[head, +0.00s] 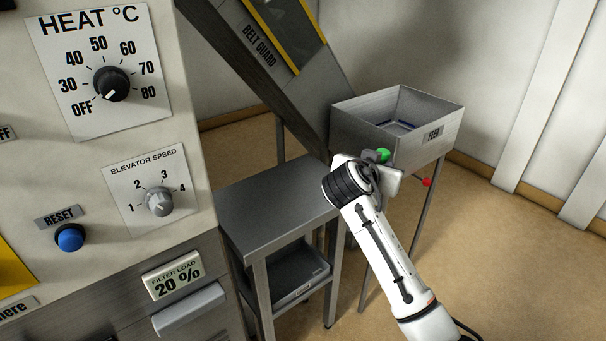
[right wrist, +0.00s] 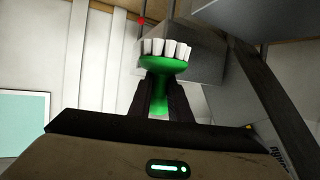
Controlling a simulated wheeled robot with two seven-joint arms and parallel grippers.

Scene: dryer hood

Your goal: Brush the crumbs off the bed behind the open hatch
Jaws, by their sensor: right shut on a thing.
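My right gripper (head: 383,172) is in front of the feed hopper, at the end of my white arm. In the right wrist view the gripper (right wrist: 160,98) is shut on the green handle of a brush (right wrist: 163,66). The brush has a row of white bristles, which point up in that view. In the head view only a small green part of the brush (head: 383,154) shows past the gripper. I cannot make out the open hatch, the bed or any crumbs in these frames. My left gripper is not in view.
A grey metal table (head: 270,205) with a lower tray (head: 292,275) stands left of my right arm. The feed hopper (head: 445,130) stands behind the gripper. The control panel (head: 130,225) with knobs fills the left. The floor at right (head: 520,260) is clear.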

